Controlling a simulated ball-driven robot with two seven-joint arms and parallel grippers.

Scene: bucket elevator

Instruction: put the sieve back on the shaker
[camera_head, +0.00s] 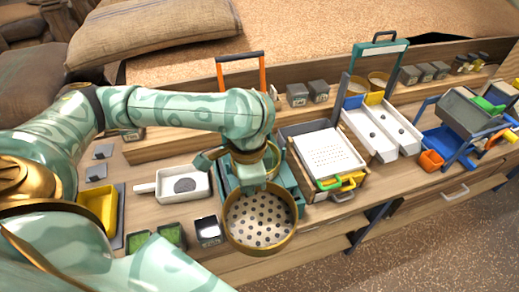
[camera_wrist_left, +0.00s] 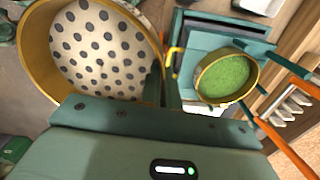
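The sieve (camera_head: 260,219) is a round brass ring with a pale plate full of dark holes. It also shows in the left wrist view (camera_wrist_left: 95,45). The shaker (camera_wrist_left: 200,30) is a teal machine, partly hidden behind my gripper and the sieve in the head view. On it sits a brass pan (camera_wrist_left: 228,78) with green material inside, apart from the sieve. My right gripper is not in view.
A white perforated tray (camera_head: 328,152) stands right of the shaker. A white scoop-like dish (camera_head: 184,184) and small dark boxes (camera_head: 208,230) lie to the left. An orange-handled frame (camera_head: 240,72) rises behind. The bench's front edge runs below the sieve.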

